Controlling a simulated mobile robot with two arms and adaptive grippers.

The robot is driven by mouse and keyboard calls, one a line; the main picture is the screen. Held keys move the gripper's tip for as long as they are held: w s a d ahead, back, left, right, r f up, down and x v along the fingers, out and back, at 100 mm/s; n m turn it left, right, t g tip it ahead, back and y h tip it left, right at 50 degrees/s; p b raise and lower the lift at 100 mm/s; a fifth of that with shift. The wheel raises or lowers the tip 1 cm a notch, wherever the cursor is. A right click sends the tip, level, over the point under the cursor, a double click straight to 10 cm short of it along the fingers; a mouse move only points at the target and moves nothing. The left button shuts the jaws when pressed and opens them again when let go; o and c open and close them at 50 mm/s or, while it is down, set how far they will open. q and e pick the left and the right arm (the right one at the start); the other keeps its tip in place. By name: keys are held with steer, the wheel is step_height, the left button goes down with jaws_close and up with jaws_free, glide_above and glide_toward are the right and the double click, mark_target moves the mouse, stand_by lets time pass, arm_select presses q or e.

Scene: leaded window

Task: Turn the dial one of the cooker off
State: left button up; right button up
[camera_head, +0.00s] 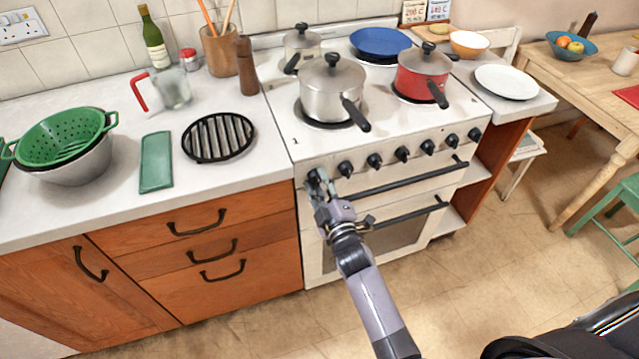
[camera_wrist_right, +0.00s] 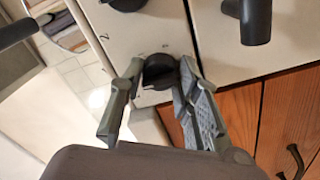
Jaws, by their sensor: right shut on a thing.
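The white cooker (camera_head: 375,235) stands in the middle of the head view, with a row of black dials along its front. The leftmost dial (camera_head: 312,175) sits at the front's left end, partly hidden by my right gripper (camera_head: 319,188). In the right wrist view this black dial (camera_wrist_right: 159,72) lies between the two fingertips of the right gripper (camera_wrist_right: 160,80), which is shut on it. Faint marks show on the panel around the dial, but its setting is hard to read. My left gripper is not in view.
Black bar handles (camera_head: 410,181) cross the cooker front below the dials. The floor in front is clear.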

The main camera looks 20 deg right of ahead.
steer(key=shift+n, duration=0.3)
steer(key=o, duration=1.2)
steer(key=shift+c, duration=0.2)
steer(key=s, duration=1.2)
steer(key=shift+d, duration=0.2)
